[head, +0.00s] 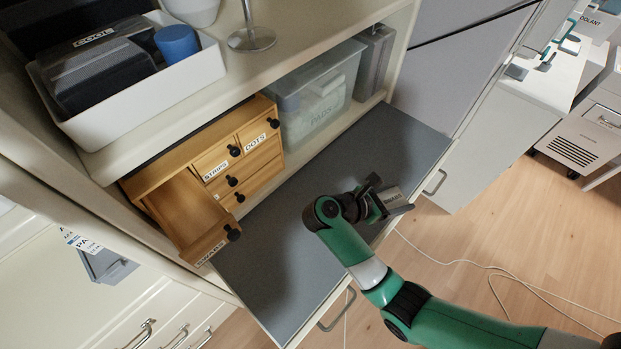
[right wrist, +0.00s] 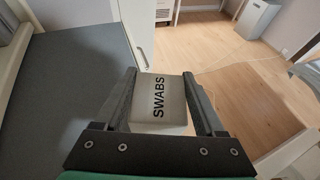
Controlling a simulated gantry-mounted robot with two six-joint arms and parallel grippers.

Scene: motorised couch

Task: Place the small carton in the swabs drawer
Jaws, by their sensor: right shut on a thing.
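The small carton is pale grey and white and reads SWABS in the right wrist view (right wrist: 160,103). It sits between the two dark fingers of my right gripper (right wrist: 163,90), which is shut on it. In the head view the right gripper (head: 393,200) holds the carton (head: 391,196) over the right part of the grey pull-out shelf. The wooden swabs drawer (head: 186,208) is pulled open at the lower left of the small wooden chest, with its label on the front. The visible part of its inside looks empty. The gripper is well to the right of it. My left gripper is not in view.
The grey pull-out shelf (head: 285,240) is clear between gripper and drawer.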

